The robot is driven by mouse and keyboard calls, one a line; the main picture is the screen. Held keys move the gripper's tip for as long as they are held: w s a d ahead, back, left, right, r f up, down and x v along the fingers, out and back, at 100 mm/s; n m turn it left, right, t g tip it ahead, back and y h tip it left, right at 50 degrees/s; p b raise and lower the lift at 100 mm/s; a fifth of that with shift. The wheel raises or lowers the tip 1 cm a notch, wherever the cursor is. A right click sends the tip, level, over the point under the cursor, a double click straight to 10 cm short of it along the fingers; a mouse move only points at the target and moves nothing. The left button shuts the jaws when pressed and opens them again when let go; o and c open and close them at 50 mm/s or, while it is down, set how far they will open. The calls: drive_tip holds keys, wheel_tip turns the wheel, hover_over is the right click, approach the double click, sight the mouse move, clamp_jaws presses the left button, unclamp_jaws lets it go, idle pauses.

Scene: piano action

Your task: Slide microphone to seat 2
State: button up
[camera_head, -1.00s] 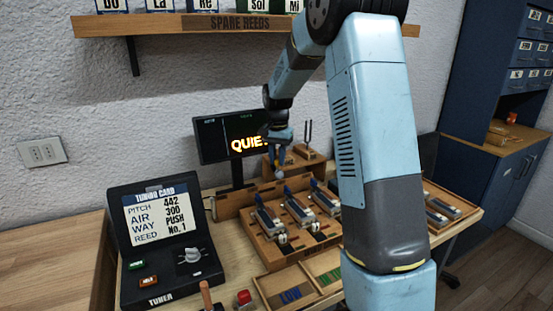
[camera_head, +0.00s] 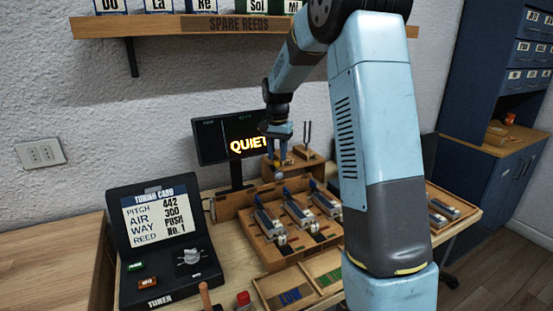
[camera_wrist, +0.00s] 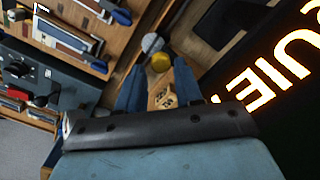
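The microphone (camera_head: 279,176) shows as a small blue-grey ball beneath my gripper, near the back of the wooden reed bench (camera_head: 252,236). Contact is not clear. Several reed units (camera_head: 298,213) stand in a row on the bench. Seat numbers are not readable.
A screen reading QUIET (camera_head: 230,140) stands close behind my gripper. A tuning fork on a wooden block (camera_head: 306,153) stands to its right. A shelf (camera_head: 180,26) hangs above.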

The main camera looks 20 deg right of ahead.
wheel_tip(320, 180, up, 10)
drive_tip(key=shift+f, duration=0.15)
idle(0.6)
drive_tip(key=s+a+r+n+t, duration=0.15)
drive_tip(key=s+r, duration=0.25)
drive_tip(key=s, duration=0.6)
drive_tip(key=s+r+n+t, duration=0.1)
drive_tip(key=s+r+n, duration=0.15)
drive_tip(key=s, duration=0.65)
drive_tip(key=s+f+n+t, duration=0.1)
drive_tip(key=s, duration=0.8)
drive_tip(key=s+a+f+n+t, duration=0.1)
drive_tip(key=s+f+n+t, duration=0.1)
drive_tip(key=s, duration=0.7)
drive_tip(key=shift+s+f, duration=0.3)
drive_tip(key=shift+s, duration=0.05)
idle(0.7)
